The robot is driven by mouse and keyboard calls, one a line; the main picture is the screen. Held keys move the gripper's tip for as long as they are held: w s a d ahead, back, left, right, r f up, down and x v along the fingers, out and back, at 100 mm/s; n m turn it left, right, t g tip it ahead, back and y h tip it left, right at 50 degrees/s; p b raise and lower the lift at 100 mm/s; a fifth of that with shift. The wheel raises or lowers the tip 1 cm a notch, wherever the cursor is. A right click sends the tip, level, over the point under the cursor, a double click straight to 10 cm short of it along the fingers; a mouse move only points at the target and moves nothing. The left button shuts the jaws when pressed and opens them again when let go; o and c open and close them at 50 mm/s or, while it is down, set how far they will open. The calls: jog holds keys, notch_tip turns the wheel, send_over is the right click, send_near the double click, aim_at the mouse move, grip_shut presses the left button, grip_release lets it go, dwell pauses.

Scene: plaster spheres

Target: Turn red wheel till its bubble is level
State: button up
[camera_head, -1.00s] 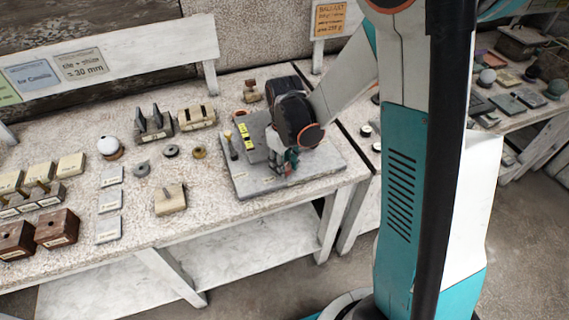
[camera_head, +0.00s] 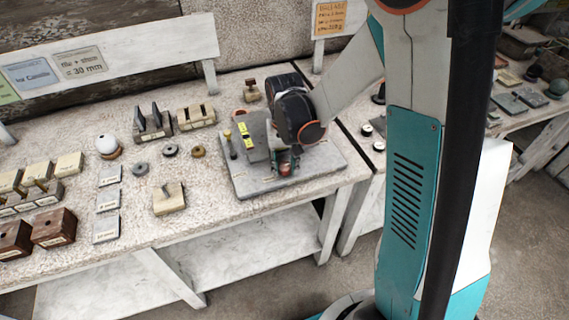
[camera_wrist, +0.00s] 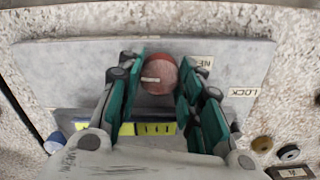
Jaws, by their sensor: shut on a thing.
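The red wheel (camera_wrist: 160,68) lies between the fingers of my gripper (camera_wrist: 158,78) in the wrist view, which is shut on it from both sides. A pale mark on its face points left. In the head view my gripper (camera_head: 286,164) reaches down to the grey plate (camera_head: 322,172), and only a bit of the red wheel (camera_head: 285,170) shows. The yellow vial (camera_head: 246,136) lies on the plate to the left of my gripper. In the wrist view my gripper partly covers the vial (camera_wrist: 155,129). I cannot make out its bubble clearly.
A "LOCK" label (camera_wrist: 243,92) is on the plate. A wooden block with a peg (camera_head: 168,200), dark rings and a white ball (camera_head: 106,144) stand further left on the table (camera_head: 130,240).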

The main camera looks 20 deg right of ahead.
aim_at(284, 165)
jog(key=shift+m, duration=1.5)
jog(key=o, duration=0.8)
jog(key=shift+r, duration=0.1)
notch_tip(284, 165, up, 12)
